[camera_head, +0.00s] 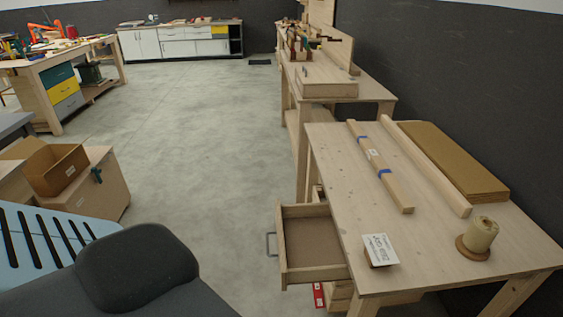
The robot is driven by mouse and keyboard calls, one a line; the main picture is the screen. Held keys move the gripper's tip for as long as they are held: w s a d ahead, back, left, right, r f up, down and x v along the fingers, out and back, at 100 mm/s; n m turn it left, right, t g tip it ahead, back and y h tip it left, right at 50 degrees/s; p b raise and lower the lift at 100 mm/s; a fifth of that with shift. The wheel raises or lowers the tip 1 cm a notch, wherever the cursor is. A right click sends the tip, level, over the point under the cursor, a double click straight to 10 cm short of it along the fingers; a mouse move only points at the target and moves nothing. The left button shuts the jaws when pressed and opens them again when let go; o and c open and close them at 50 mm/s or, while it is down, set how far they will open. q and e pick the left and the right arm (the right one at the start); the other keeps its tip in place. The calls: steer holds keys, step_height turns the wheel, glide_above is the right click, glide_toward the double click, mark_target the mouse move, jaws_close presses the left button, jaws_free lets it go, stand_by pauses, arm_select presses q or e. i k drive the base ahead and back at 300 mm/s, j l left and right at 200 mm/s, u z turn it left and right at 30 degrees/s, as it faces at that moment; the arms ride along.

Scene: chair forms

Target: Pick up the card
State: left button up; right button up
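A white card (381,248) with dark printing stands at a tilt on the near left part of the wooden table (335,160). Its lower edge meets a small brown block or holder (371,262); how the two join is too small to tell. The card is close to the table's left edge, above the open drawer. Neither of my grippers is in view.
An open, empty-looking drawer (309,240) juts left from the table. A spool (480,236), wooden strips (383,168) and a brown board stack (440,160) lie on the tabletop. A dark chair (140,265) stands at the lower left. Floor lies clear between.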

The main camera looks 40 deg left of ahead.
mark_target(381, 251)
steer(key=j+u, duration=0.35)
steer(key=u, duration=0.15)
steer(key=i+j+u, duration=0.15)
steer(key=j+u, duration=0.2)
steer(key=u, duration=0.15)
steer(key=z, duration=0.45)
steer(key=i+j+z, duration=0.1)
steer(key=z, duration=0.4)
steer(key=j+z, duration=0.15)
steer(key=z, duration=0.3)
steer(key=j+z, duration=0.1)
steer(key=z, duration=0.4)
steer(key=j+z, duration=0.15)
steer(key=z, duration=0.3)
steer(key=i, duration=0.05)
